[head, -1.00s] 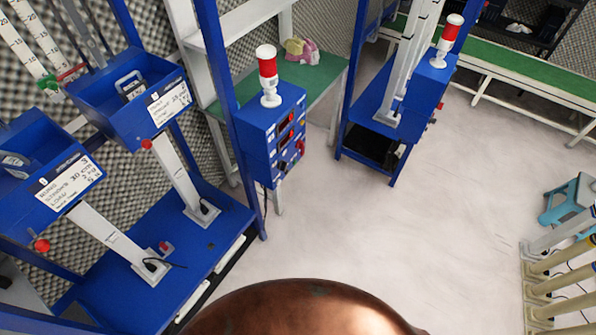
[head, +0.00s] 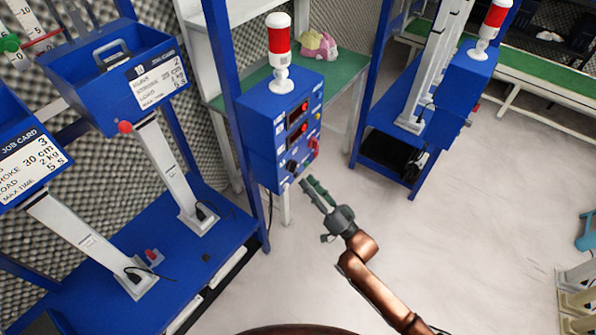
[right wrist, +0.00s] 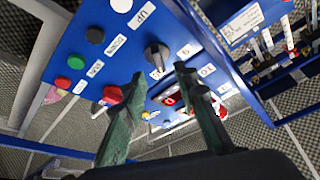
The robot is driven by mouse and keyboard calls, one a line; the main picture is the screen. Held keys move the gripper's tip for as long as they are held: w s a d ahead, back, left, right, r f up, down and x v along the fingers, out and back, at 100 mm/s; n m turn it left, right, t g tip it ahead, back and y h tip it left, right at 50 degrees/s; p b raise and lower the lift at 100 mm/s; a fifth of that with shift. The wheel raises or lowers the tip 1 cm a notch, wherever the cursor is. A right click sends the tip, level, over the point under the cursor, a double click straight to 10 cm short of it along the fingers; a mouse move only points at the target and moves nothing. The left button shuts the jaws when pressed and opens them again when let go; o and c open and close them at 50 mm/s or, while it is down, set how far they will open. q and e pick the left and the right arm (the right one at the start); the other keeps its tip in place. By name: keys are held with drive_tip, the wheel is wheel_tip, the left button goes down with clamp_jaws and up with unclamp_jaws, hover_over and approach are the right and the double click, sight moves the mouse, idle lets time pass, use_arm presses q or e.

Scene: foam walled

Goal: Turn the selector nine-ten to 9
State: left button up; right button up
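The blue control box (head: 262,135) hangs on a blue post in the head view. A black selector knob (head: 292,166) sits low on its front. In the right wrist view a black selector knob (right wrist: 157,54) shows beyond the fingers, with small white labels beside it. My left gripper is not in view.
The box also carries red displays (head: 297,112), a red knob (head: 313,147) and a red-white beacon (head: 280,50). A second blue frame with a beacon (head: 490,30) stands right. Blue job-card stations (head: 120,85) stand left.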

sight(296, 169)
drive_tip(key=x, duration=0.6)
drive_tip(key=shift+w+a+b, duration=0.15)
drive_tip(key=shift+b, duration=0.25)
drive_tip(key=shift+c, duration=0.7)
clamp_jaws()
drive_tip(key=shift+f, duration=0.1)
